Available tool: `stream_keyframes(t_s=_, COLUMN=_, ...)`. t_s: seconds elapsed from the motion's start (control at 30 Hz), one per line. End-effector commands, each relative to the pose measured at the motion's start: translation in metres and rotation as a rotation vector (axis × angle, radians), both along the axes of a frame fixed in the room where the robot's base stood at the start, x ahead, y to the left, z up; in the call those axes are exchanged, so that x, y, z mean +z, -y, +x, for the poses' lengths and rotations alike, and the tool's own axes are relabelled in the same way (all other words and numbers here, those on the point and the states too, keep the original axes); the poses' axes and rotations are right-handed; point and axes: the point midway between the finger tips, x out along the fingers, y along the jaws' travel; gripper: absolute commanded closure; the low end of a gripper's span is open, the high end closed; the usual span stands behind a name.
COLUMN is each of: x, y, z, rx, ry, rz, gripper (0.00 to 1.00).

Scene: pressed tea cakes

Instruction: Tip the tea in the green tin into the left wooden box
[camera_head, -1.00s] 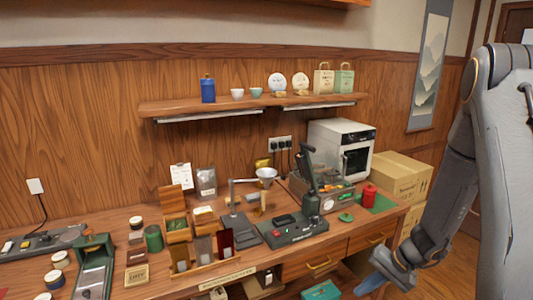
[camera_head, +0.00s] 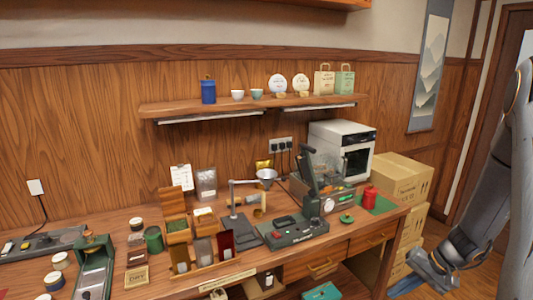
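A green tin (camera_head: 153,239) stands upright on the wooden bench, left of the middle. Just right of it is a wooden box (camera_head: 178,236) with a raised lid and something green inside, the leftmost box of a small group. Another small wooden box (camera_head: 205,223) sits beside it on the right. I cannot tell what is inside the tin. My gripper (camera_head: 405,287) hangs at the lower right, off the bench's right end and far from the tin. Its fingers are too small and partly cut off to tell whether they are open.
A press-like device (camera_head: 307,205) and a white oven (camera_head: 340,150) stand on the right of the bench. A red canister (camera_head: 370,198) is near the right edge. Cardboard boxes (camera_head: 402,180) are stacked beyond.

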Motion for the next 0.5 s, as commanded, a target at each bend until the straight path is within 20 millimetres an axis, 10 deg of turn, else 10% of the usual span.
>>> stream_keyframes(t_s=0.5, x=-0.01, y=-0.02, z=-0.005, rx=0.016, ry=0.001, rz=-0.001, gripper=1.0)
